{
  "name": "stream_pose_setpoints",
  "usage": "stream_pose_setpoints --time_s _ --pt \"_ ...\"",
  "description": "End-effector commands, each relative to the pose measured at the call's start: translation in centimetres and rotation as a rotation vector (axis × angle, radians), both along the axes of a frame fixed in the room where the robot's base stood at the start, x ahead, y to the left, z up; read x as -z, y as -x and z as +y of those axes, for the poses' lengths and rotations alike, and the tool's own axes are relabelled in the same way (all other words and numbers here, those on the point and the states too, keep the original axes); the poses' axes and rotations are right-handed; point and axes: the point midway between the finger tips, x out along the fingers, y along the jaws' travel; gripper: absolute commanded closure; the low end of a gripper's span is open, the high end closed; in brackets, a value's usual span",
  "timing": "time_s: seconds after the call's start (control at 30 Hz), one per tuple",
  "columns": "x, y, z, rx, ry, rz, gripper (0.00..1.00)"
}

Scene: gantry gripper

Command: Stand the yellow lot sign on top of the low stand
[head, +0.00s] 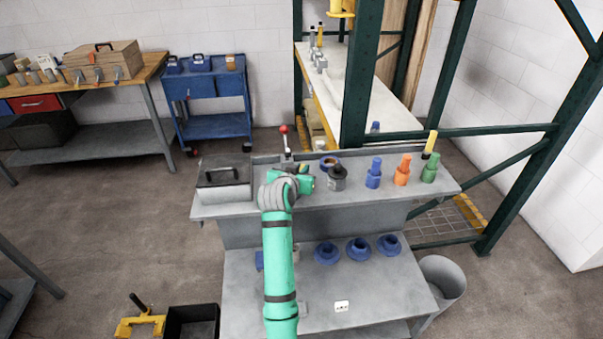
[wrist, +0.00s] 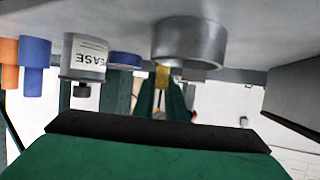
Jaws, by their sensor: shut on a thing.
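My gripper (head: 304,178) is over the upper shelf of the grey bench, between the grey case and the grease tin. In the wrist view, which is upside down, its dark green fingers (wrist: 161,98) are shut on the small yellow lot sign (wrist: 163,76). A little yellow, likely the sign (head: 303,168), shows at the gripper in the head view. The low stand, a round grey metal block (wrist: 190,42), is on the shelf just beyond the sign in the wrist view. The sign overlaps the stand's top edge there; I cannot tell whether they touch. My arm hides the stand in the head view.
A grey case (head: 224,180) stands left. A red-knobbed lever (head: 285,138) rises behind. Blue flanged parts (head: 358,249) sit below.

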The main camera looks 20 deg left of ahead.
Motion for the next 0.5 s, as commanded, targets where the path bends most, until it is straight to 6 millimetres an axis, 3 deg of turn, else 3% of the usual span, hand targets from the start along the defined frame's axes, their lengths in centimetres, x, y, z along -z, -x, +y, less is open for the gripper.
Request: stream_pose_setpoints --time_s 0.1,0.47,0.5 --pt "1.22 0.01 -0.02 0.0 0.001 0.001 1.0" --pt "1.52 0.01 -0.05 0.001 0.001 0.001 1.0" --pt "1.45 0.0 -0.05 0.001 0.001 0.0 0.79"
